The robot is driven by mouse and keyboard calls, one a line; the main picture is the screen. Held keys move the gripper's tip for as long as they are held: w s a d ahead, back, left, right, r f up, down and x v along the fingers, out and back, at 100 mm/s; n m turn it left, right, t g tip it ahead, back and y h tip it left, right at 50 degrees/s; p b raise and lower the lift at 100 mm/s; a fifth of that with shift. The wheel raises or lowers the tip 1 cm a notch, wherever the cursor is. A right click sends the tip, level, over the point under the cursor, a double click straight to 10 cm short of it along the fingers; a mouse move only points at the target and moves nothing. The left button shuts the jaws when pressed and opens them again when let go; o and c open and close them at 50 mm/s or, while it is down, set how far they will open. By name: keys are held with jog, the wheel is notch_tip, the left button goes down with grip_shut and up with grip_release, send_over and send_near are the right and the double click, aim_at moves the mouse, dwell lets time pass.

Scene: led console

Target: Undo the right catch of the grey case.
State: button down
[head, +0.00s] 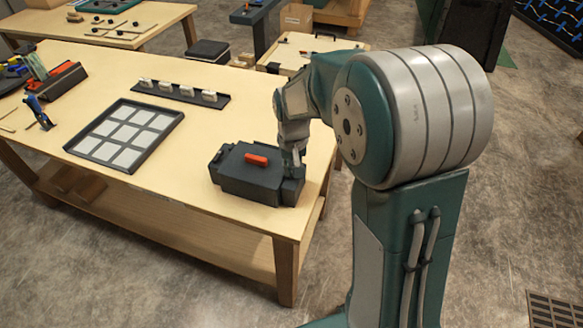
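The dark grey case (237,186) sits on the wooden table (200,210) near its right front corner. A red piece (256,160), which looks like a handle, lies on top of it. My arm reaches in from the right, and my gripper (292,168) is down at the right end of the case. It is small and dark there, so I cannot tell whether its fingers touch the case or are open or shut. The right catch cannot be made out; the gripper and arm cover that end.
A black-framed tray with pale squares (125,134) lies left of the case. A dark rail with several light blocks (183,93) is behind it. Tools, including blue pliers (38,110), lie at the far left. Bare tabletop surrounds the case's left side.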

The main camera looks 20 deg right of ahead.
jog(key=m, duration=0.5)
jog(key=shift+s+f+m, duration=0.15)
jog(key=shift+s+m, duration=0.05)
jog(key=shift+m, duration=0.2)
dwell(0.4)
jog(key=c, duration=0.7)
grip_release()
jog(key=shift+o, duration=0.2)
jog(key=shift+a, duration=0.1)
jog(key=shift+w, duration=0.1)
jog(key=shift+r, duration=0.25)
notch_tip(320, 180, up, 12)
jog(key=shift+f, duration=0.2)
